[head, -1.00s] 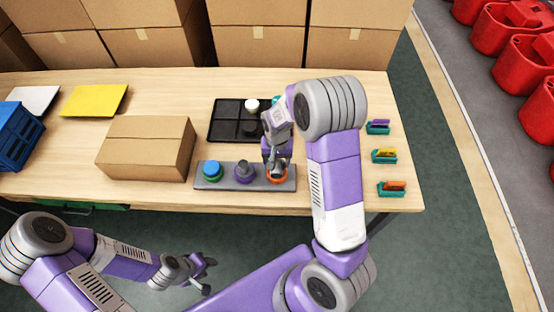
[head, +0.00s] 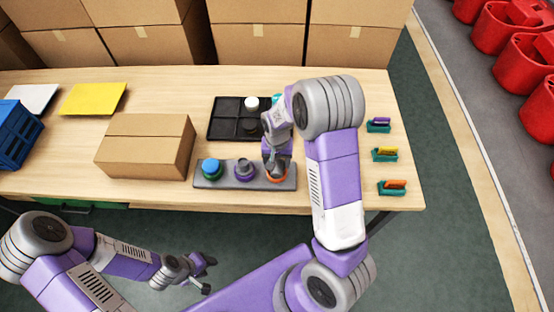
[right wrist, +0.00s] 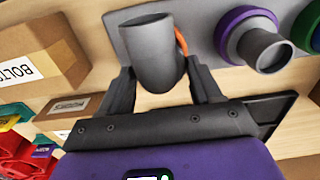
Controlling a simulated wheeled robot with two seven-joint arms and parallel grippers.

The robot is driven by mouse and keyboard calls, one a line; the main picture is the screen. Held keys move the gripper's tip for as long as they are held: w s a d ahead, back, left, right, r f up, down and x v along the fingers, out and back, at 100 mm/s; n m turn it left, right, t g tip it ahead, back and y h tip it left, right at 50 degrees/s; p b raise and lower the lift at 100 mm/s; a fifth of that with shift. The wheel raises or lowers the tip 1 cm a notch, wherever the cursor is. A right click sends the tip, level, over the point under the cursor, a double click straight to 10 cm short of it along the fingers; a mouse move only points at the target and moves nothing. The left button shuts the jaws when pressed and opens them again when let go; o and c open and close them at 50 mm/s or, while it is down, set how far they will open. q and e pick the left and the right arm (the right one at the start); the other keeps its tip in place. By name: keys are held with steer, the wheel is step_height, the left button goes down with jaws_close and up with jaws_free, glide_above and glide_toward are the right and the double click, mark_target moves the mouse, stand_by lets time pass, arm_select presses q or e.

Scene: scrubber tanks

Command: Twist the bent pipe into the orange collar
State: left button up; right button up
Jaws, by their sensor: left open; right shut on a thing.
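The orange collar (head: 269,178) sits at the right end of a grey base plate (head: 220,184) on the table. It also shows as an orange arc in the right wrist view (right wrist: 182,45). My right gripper (head: 275,164) is above the collar, shut on the grey bent pipe (right wrist: 150,50). The pipe is between the two fingers and hides most of the collar. I cannot tell how deep it sits in the collar. My left gripper (head: 207,273) is open and empty, in front of the table.
A grey pipe in a purple collar (head: 244,170) and a blue cap on a green collar (head: 212,169) share the plate. A black tray (head: 222,121) stands behind. A cardboard box (head: 145,147) is left. Teal holders (head: 391,188) line the right side.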

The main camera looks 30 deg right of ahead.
steer(key=shift+f+b, duration=0.4)
steer(key=shift+f, duration=0.4)
stand_by(1.3)
stand_by(0.3)
steer(key=shift+m+p, duration=0.3)
steer(key=shift+m, duration=0.5)
steer(key=shift+m+p, duration=0.3)
steer(key=shift+m, duration=0.5)
steer(key=shift+d+m+p, duration=0.1)
steer(key=shift+m+p, duration=0.25)
steer(key=shift+m, duration=0.35)
steer(key=shift+s+m+p, duration=0.1)
steer(key=shift+m+p, duration=0.35)
steer(key=shift+m, duration=0.35)
